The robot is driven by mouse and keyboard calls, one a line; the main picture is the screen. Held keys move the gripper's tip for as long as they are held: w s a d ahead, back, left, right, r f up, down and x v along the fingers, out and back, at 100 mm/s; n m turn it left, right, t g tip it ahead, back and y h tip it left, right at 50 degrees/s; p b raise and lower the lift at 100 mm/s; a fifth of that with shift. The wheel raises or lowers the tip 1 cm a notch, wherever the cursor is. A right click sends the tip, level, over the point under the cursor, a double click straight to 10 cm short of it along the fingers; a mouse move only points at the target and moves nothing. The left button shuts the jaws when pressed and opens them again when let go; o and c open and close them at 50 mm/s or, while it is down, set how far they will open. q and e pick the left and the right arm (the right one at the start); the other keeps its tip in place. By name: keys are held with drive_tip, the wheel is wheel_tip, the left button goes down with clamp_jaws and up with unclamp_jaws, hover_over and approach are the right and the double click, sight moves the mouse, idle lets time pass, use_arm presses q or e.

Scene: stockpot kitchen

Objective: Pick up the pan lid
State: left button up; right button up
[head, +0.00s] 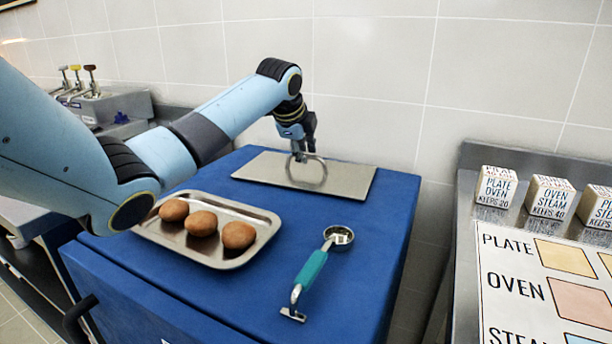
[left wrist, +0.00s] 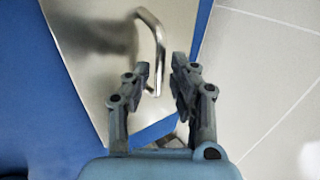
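The pan lid (head: 348,184) is a flat rectangular steel sheet with an upright loop handle (head: 322,176). It lies on the blue cabinet top near the wall. My left gripper (head: 300,155) points down at the handle from the far side. In the left wrist view the lid (left wrist: 100,75) fills the upper left, and its bent handle (left wrist: 156,32) reaches down between the fingertips of my left gripper (left wrist: 162,75). The fingers are apart, with gaps beside the handle. My right gripper is not in view.
A steel tray (head: 222,262) with several brown rolls (head: 238,235) sits at the front left of the blue cabinet (head: 365,265). A teal-handled ladle (head: 312,268) lies in front of the lid. Lettered blocks (head: 549,196) and a chart (head: 535,280) occupy the steel counter at right. The tiled wall is close behind.

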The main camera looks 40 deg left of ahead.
use_arm(q)
drive_tip(key=x, duration=0.2)
drive_tip(key=shift+w+a+f, duration=0.1)
drive_tip(key=shift+w+f, duration=0.1)
drive_tip(key=shift+f, duration=0.15)
drive_tip(key=shift+r, duration=0.1)
clamp_jaws()
